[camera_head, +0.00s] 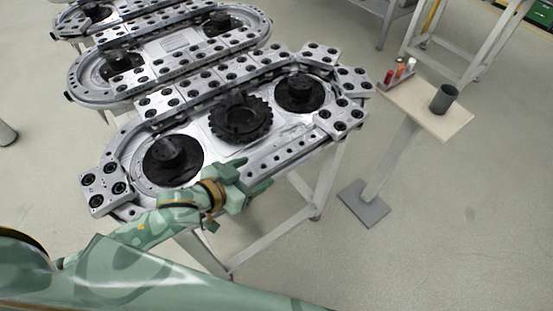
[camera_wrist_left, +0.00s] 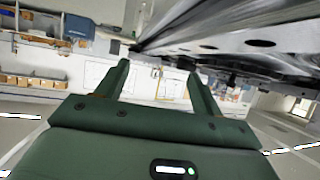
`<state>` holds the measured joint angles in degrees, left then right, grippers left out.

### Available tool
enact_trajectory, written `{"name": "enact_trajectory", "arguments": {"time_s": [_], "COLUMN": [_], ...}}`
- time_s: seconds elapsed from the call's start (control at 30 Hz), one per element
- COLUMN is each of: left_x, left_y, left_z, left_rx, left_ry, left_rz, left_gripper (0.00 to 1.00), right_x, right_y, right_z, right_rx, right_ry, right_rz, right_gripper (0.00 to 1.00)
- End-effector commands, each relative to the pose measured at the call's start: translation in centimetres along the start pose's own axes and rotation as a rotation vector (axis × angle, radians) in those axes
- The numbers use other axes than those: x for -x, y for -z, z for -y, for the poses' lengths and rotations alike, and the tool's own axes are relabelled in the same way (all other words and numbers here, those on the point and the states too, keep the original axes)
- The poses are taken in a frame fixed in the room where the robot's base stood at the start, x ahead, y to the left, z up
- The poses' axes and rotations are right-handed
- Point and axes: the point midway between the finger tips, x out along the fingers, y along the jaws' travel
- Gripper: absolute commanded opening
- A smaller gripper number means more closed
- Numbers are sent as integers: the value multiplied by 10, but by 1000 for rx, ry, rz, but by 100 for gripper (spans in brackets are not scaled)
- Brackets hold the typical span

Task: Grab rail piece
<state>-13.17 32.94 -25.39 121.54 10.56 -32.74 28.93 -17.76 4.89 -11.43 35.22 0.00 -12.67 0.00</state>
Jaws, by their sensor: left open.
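The ring track (camera_head: 120,165) is a silver oval on a metal frame, carrying carriage plates with black rollers. Along its near side runs a straight silver rail piece (camera_head: 290,150) with a row of holes and no plates on it. My green left gripper (camera_head: 257,174) is at the near edge of the track, beside the left part of this rail piece. In the left wrist view, my left gripper (camera_wrist_left: 160,76) has its fingers apart with nothing between them. The metal underside or edge of the track (camera_wrist_left: 250,42) fills the upper right there. My right gripper is not in view.
A second oval track (camera_head: 85,85) stands behind. At the right, a small stand (camera_head: 425,108) holds a dark cup (camera_head: 443,99) and a rack of small coloured bottles (camera_head: 398,73). A frame leg (camera_head: 325,190) stands below the track. The floor at lower right is clear.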

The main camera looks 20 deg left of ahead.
Motion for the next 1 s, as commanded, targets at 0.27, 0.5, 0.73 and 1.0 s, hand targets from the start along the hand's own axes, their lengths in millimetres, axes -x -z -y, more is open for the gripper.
{"name": "enact_trajectory", "arguments": {"time_s": [0.27, 0.5, 0.73, 1.0], "left_x": [-36, -72, -88, -87], "left_y": [0, 0, 1, 2], "left_z": [0, 6, 5, 5], "left_rx": [-1, -1, -1, -1], "left_ry": [-1, 0, -1, -1], "left_rz": [-1, 0, 0, 0], "left_gripper": [67, 67, 67, 34], "right_x": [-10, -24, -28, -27], "right_y": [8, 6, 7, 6], "right_z": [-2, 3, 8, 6], "right_rx": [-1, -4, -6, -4], "right_ry": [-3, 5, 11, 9], "right_rz": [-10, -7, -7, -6], "right_gripper": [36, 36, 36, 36]}}
